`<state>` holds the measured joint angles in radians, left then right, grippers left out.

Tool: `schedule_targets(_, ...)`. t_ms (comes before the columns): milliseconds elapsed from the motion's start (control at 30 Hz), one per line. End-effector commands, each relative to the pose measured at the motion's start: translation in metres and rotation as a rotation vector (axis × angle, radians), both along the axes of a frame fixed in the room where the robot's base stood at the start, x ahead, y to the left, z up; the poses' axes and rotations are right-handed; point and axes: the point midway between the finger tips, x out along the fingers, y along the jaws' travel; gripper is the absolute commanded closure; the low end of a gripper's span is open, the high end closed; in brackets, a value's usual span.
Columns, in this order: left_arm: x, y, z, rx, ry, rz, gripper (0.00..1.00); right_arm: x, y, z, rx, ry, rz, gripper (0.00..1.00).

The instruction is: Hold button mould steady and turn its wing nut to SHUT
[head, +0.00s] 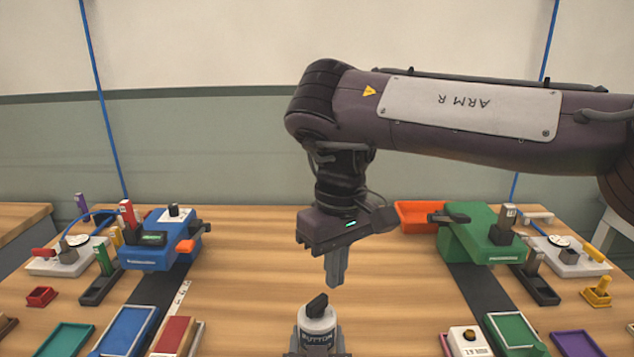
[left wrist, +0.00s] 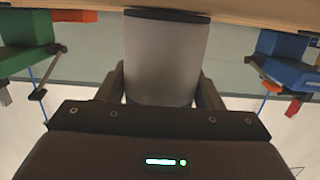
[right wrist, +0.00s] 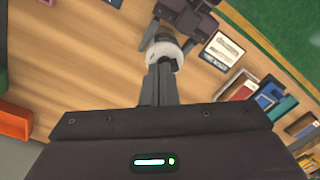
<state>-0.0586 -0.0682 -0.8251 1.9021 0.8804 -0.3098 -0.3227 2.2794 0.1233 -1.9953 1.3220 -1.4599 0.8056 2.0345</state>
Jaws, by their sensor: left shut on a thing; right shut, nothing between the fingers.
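The button mould (head: 317,333) is a light grey cylinder marked BUTTON, upright at the bottom middle of the head view. Its black wing nut (head: 317,305) sits on top, tilted in the picture; no SHUT mark is readable. My left gripper (left wrist: 163,88) is shut on the mould, one finger on each side, and the grey body (left wrist: 165,50) fills its jaws in the left wrist view. My right gripper (head: 336,283) is shut and empty, pointing down above and slightly right of the wing nut, apart from it. In the right wrist view its fingers (right wrist: 160,75) partly cover the mould (right wrist: 165,52).
A blue machine (head: 160,252) stands left and a green machine (head: 480,240) right, each by a dark strip. Several small trays line the front edges. The table's middle is clear.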

Motion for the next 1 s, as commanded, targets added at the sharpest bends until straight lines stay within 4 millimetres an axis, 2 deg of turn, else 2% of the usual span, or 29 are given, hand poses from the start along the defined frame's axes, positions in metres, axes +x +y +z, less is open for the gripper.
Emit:
schedule_targets(167,0.0,0.001,-0.001,0.001,0.002,0.003,0.84,0.004,-0.003,0.004,-0.036,0.006,-0.098,1.0)
schedule_targets(700,0.0,0.001,-0.001,0.001,0.002,0.002,0.84,0.0,-0.003,-0.055,-0.034,0.011,-0.102,1.0)
schedule_targets(1000,0.0,0.001,-0.001,0.001,0.002,0.002,0.84,0.001,-0.003,-0.063,-0.034,0.006,-0.102,1.0)
